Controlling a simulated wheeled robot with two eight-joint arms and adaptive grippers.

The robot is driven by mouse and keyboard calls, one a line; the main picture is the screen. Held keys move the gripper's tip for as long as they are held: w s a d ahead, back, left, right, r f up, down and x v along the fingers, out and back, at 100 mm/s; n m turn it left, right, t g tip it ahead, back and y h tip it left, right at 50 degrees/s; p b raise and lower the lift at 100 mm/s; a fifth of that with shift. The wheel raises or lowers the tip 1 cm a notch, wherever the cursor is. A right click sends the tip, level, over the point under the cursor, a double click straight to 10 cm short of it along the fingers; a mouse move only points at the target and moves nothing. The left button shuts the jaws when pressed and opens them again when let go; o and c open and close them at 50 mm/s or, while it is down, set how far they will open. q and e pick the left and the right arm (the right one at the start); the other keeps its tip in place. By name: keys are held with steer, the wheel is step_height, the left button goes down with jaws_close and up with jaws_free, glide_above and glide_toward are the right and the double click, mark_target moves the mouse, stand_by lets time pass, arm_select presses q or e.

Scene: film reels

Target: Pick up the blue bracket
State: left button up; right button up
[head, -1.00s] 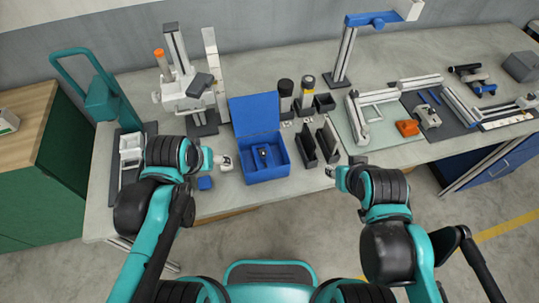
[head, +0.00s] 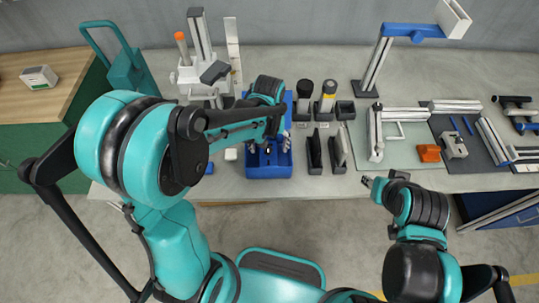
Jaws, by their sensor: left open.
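My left gripper (head: 268,147) is open over the blue box (head: 272,171) on the bench, with its fingers pointing down into it. My arm hides most of the box's inside and its raised lid, so I cannot make out a bracket there. A small blue block (head: 209,168) lies on the bench to the left of the box. I cannot tell which blue part is the bracket. My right gripper (head: 372,183) is near the bench's front edge, right of the box and away from it. Its jaws are too small to read.
Two black upright holders (head: 338,149) stand right of the box, with bottles (head: 327,97) behind them. A small white block (head: 231,155) lies to its left. An orange part (head: 429,153) lies on the pale mat (head: 395,158) at the right. A tall stand (head: 376,68) rises behind.

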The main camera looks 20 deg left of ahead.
mark_target(268, 155)
arm_select(q)
step_height(268, 155, down, 4)
steer(key=shift+s+b, duration=0.15)
steer(key=shift+b, duration=0.75)
steer(key=shift+f, duration=0.45)
steer(key=shift+r, duration=0.1)
steer(key=shift+c, duration=0.9)
steer(key=c, duration=1.3)
steer(key=shift+r, duration=0.1)
